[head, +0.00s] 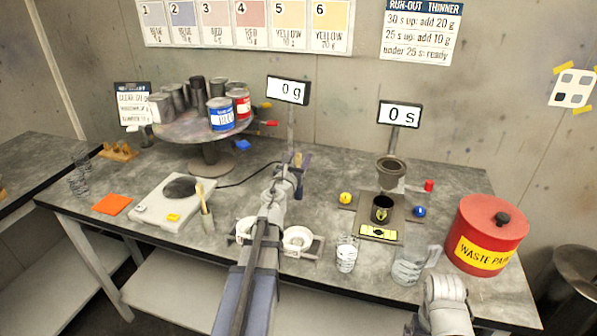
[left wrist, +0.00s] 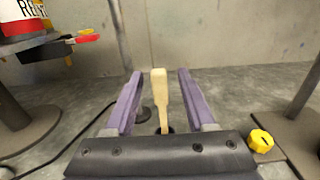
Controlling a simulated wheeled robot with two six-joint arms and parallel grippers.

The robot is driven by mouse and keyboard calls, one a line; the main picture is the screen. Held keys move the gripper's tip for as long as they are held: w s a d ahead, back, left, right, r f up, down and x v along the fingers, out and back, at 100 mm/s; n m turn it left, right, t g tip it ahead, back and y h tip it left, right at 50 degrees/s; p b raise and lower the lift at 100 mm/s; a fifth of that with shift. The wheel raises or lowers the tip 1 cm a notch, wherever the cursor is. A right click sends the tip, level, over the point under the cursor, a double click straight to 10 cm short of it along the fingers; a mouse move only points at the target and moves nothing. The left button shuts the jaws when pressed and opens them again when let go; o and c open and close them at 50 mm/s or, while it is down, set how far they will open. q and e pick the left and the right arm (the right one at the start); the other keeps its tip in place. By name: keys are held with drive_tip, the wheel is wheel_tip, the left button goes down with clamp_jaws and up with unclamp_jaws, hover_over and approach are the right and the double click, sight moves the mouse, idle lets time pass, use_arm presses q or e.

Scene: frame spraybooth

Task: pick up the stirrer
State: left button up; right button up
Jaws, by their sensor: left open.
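The stirrer (left wrist: 160,92) is a pale, flat wooden stick standing upright. In the left wrist view it is between the two purple fingers of my left gripper (left wrist: 158,98), with a visible gap on each side. In the head view my left gripper (head: 295,163) is open over the back middle of the table, and only a little of the stirrer shows there. My right arm shows at the bottom right of the head view, but its jaws cannot be made out.
A scale (head: 160,208) and a round stand (head: 210,140) with paint cans are to the left. A wooden-handled tool (head: 206,208) stands by the scale. A viscosity cup (head: 391,168), glass jars and a red waste can (head: 487,225) are to the right. A display post rises behind.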

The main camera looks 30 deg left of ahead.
use_arm(q)
drive_tip(key=shift+x, duration=1.2)
drive_tip(key=shift+c, duration=0.2)
clamp_jaws()
